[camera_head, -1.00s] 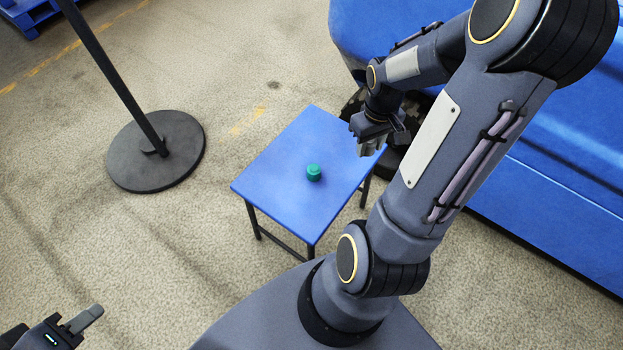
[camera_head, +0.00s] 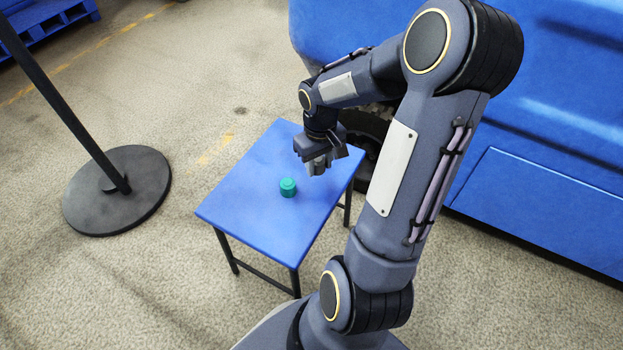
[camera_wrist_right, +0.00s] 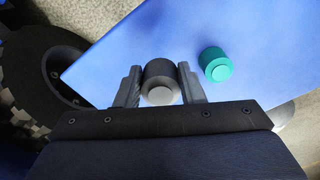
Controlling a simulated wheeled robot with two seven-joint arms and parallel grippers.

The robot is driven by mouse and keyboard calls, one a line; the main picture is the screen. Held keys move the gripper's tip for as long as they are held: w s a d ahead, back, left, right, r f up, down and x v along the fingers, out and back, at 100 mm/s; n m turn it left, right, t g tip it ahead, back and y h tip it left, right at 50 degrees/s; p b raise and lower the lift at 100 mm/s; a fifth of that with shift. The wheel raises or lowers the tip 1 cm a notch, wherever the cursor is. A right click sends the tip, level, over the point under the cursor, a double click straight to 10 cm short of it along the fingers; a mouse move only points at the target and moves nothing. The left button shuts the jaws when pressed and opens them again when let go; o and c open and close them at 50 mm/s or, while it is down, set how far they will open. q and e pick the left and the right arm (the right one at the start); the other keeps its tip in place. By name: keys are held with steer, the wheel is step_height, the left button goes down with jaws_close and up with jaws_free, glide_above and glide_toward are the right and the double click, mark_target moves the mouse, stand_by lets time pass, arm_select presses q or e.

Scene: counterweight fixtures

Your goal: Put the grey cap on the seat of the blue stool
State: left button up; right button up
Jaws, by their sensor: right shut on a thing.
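The blue stool (camera_head: 245,215) stands on the floor in the head view, its flat seat also showing in the right wrist view (camera_wrist_right: 240,30). The grey cap (camera_wrist_right: 160,88) sits between the two fingers of my right gripper (camera_wrist_right: 160,86), which is shut on it. In the head view my right gripper (camera_head: 318,165) is over the far right part of the seat and mostly hides the cap. I cannot tell whether the cap touches the seat. My left gripper is not in view.
A teal cap (camera_head: 288,187) stands on the seat, close beside my right gripper; it also shows in the right wrist view (camera_wrist_right: 215,65). A black post on a round base (camera_head: 118,190) stands left. A blue vehicle body (camera_head: 520,150) with a dark wheel (camera_wrist_right: 40,75) is behind the stool.

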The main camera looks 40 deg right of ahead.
mark_target(312, 182)
steer(key=shift+w+a+f+b, duration=0.15)
steer(key=shift+w+f, duration=0.2)
steer(key=shift+f, duration=0.1)
steer(key=shift+w+a+f+b, duration=0.1)
steer(key=shift+w+f+b, duration=0.05)
steer(key=shift+w+f, duration=0.25)
steer(key=shift+w+f+b, duration=0.15)
steer(key=shift+f+b, duration=0.6)
steer(key=shift+f, duration=1.05)
steer(key=shift+f, duration=0.2)
steer(key=o, duration=0.7)
steer(key=shift+r, duration=0.1)
